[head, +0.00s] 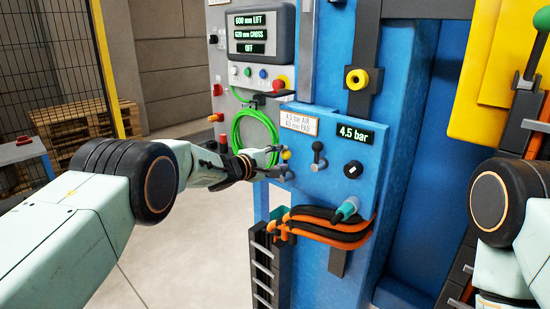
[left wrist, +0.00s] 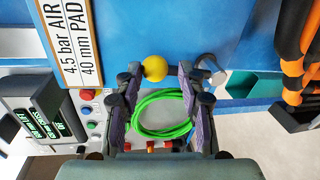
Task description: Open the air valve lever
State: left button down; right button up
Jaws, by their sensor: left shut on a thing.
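A yellow ball knob (head: 286,155) stands out from the blue panel (head: 335,185), below the "4.5 bar AIR / 40 mm PAD" label (head: 299,123). My left gripper (head: 277,163) is at the panel, around this knob. In the left wrist view the yellow knob (left wrist: 154,68) shows between the fingertips of my left gripper (left wrist: 158,76), nearer the left finger. The left gripper is shut on it. The knob's stem is hidden. A dark lever (head: 318,155) stands upright just to the right, apart from the gripper. My right gripper is out of view.
A coiled green hose (head: 252,130) hangs behind the left gripper.

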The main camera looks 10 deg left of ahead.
pick_arm(q)
jog(key=shift+s+f+n+g, duration=0.15)
jog(key=shift+f+n+g, duration=0.15)
jog(key=shift+f, duration=0.8)
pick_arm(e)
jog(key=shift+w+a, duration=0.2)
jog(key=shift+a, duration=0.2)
pick_arm(q)
jog(key=shift+d, duration=0.1)
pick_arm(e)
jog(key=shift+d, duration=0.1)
pick_arm(q)
jog(key=c, duration=1.2)
grip_release()
jog(key=o, duration=0.5)
jog(key=shift+w+d+f, duration=0.25)
jog(key=shift+w+f, duration=0.15)
jog(key=shift+w, duration=0.2)
jog(key=o, duration=0.3)
jog(key=shift+a, duration=0.1)
jog(key=o, duration=0.4)
jog(key=shift+s+a+r, duration=0.1)
jog(key=shift+a+r, duration=0.15)
jog(key=shift+r, duration=0.2)
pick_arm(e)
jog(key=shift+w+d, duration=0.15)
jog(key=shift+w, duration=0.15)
